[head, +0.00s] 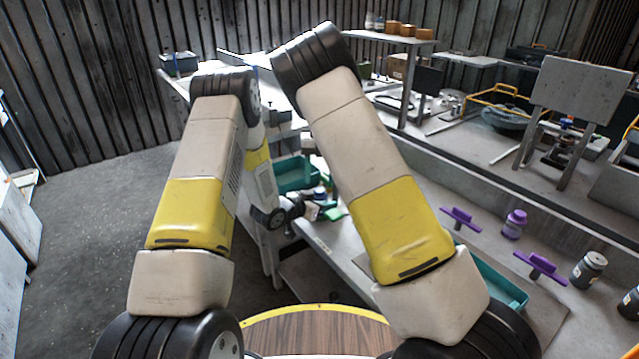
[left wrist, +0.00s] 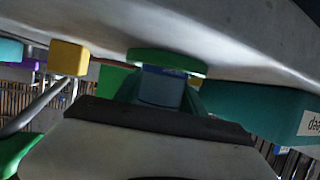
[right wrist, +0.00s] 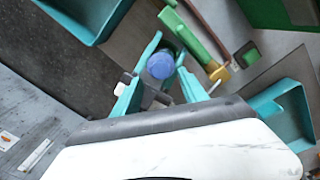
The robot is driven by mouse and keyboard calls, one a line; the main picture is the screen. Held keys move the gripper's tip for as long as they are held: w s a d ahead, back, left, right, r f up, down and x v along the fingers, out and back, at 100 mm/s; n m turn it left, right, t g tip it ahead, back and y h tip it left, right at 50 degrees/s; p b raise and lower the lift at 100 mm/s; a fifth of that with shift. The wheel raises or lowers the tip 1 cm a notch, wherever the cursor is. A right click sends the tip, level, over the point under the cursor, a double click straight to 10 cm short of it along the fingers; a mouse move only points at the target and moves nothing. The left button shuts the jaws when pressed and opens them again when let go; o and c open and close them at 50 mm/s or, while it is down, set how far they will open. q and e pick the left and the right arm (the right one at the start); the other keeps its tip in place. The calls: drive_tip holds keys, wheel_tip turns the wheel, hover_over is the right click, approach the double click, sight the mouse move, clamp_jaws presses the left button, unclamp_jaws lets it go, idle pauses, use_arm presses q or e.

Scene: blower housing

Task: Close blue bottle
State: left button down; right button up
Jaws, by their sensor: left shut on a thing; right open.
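In the left wrist view my left gripper (left wrist: 160,98) has its teal fingers shut on the blue bottle (left wrist: 163,86), of which only a dull blue piece shows. A green round disc lies just beyond it. In the right wrist view my right gripper (right wrist: 163,82) is open. A round blue top (right wrist: 160,65) shows between its teal fingers; I cannot tell whether they touch it or whether it is a cap. My right gripper is hidden there behind my right arm.
Teal bins stand close by (head: 292,172) and at the front right (head: 497,283). A green piece (right wrist: 190,35) lies just beyond my right gripper.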

drive_tip(key=shift+r, duration=0.35)
drive_tip(key=shift+c, duration=1.3)
drive_tip(key=n, duration=0.4)
drive_tip(key=s+f+n, duration=0.1)
drive_tip(key=n, duration=0.2)
drive_tip(key=shift+d+f+g, duration=0.1)
drive_tip(key=shift+g, duration=0.2)
drive_tip(key=n, duration=0.4)
drive_tip(key=shift+s+f+n, duration=0.15)
drive_tip(key=shift+n, duration=0.25)
drive_tip(key=n, duration=0.5)
drive_tip(key=shift+s+g, duration=0.15)
drive_tip(key=shift+g, duration=0.15)
drive_tip(key=n, duration=1.1)
drive_tip(key=r+n, duration=0.1)
drive_tip(key=n, duration=0.2)
drive_tip(key=shift+n, duration=0.4)
drive_tip(key=n, duration=0.3)
drive_tip(key=r+n, duration=0.1)
drive_tip(key=n, duration=0.1)
drive_tip(key=shift+w, duration=0.3)
drive_tip(key=n, duration=0.3)
drive_tip(key=r+n, duration=0.1)
drive_tip(key=shift+w+t, duration=0.25)
drive_tip(key=shift+t, duration=0.15)
drive_tip(key=n, duration=0.2)
drive_tip(key=r+n, duration=0.1)
drive_tip(key=n, duration=0.3)
drive_tip(key=shift+w+r+n, duration=0.3)
drive_tip(key=shift+w, duration=0.1)
